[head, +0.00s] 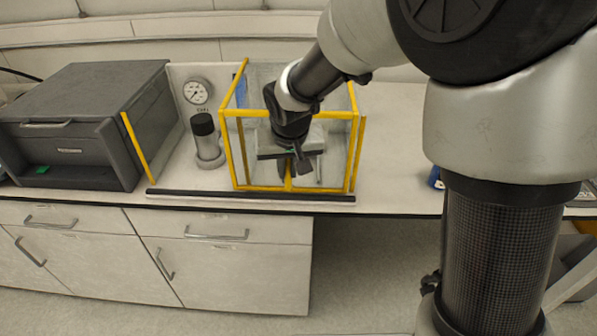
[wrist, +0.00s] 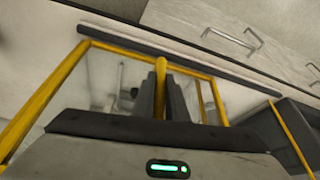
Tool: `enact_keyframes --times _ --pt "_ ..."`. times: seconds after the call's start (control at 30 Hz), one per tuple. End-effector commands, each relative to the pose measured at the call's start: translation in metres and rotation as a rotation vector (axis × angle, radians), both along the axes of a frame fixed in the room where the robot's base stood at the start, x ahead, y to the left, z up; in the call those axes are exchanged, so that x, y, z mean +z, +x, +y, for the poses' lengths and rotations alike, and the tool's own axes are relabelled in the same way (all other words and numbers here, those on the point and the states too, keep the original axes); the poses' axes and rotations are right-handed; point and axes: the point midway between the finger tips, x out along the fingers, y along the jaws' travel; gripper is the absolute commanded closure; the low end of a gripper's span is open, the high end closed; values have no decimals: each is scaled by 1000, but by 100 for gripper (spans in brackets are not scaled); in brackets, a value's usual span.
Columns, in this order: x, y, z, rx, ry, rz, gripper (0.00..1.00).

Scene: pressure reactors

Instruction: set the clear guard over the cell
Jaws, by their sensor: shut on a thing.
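The clear guard (head: 222,143), a box with a yellow frame and see-through panes, is at the right part of the bench, upright. My gripper (head: 290,168) is in front of its near face, shut on a yellow upright bar of the guard. In the wrist view the bar (wrist: 160,66) sits between my dark fingers (wrist: 161,98). I cannot tell whether the guard's lower edge touches the bench. A cell (head: 207,141), a grey cylinder with a black cap, stands uncovered just left of the guard. Pale shapes show through the panes, partly hidden by my arm.
A round gauge (head: 197,91) is on the panel behind the cell. A dark grey box-like machine (head: 88,125) stands at the left. A yellow post (head: 138,148) is between it and the cell. A dark rail (head: 250,196) runs along the bench's front edge.

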Motion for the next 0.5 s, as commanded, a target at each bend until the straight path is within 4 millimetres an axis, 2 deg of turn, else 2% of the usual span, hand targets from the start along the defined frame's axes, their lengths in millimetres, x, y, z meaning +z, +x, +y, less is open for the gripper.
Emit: enact_keyframes --times 0.03,0.17,0.5 --pt "-5 0 16 10 2 -3 100" --pt "-5 1 55 12 2 -4 100" --pt "-1 4 166 10 3 -2 100"
